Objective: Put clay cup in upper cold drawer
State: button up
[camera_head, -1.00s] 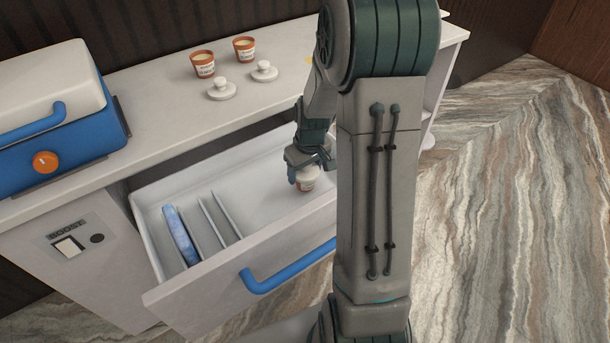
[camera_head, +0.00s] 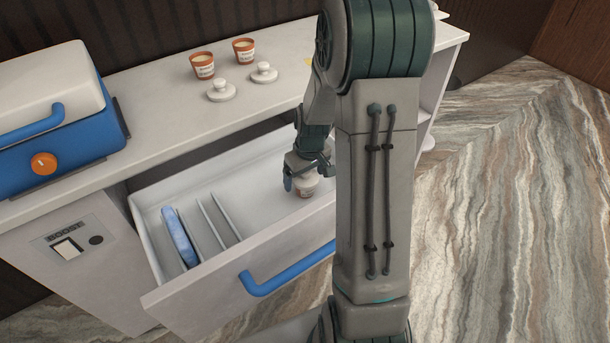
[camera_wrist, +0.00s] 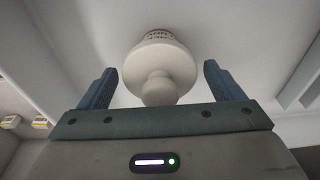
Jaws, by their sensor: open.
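The upper cold drawer (camera_head: 268,200) is pulled open under the counter. A clay cup (camera_head: 305,192) with a white lid stands upright on the drawer floor, near its front right part. In the wrist view the lidded clay cup (camera_wrist: 160,62) sits between and just beyond my two blue fingertips, with a gap on each side. My gripper (camera_head: 304,178) is open over the cup, inside the drawer; it also shows in the wrist view (camera_wrist: 155,85). Most of the cup's body is hidden under its lid in the wrist view.
Two open clay cups (camera_head: 203,66) (camera_head: 244,51) and two white lids (camera_head: 221,91) (camera_head: 264,73) are on the counter (camera_head: 165,125). A blue cooler box (camera_head: 60,135) stands at left. Drawer dividers and a blue slab (camera_head: 180,238) fill the drawer's left part. The blue handle (camera_head: 288,270) juts out in front.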

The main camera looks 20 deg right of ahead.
notch_tip(320, 180, up, 11)
jog(key=s+p, duration=0.2)
jog(key=s+a+r, duration=0.2)
jog(key=s+a, duration=0.1)
jog(key=s, duration=0.2)
jog(key=s+a+r+m, duration=0.1)
jog(key=s+a+r, duration=0.1)
jog(key=s, duration=0.4)
jog(key=s+a+r+m, duration=0.1)
jog(key=s+a+r, duration=0.2)
jog(key=s+a, duration=0.1)
jog(key=shift+s+a, duration=0.25)
jog(key=shift+s, duration=0.65)
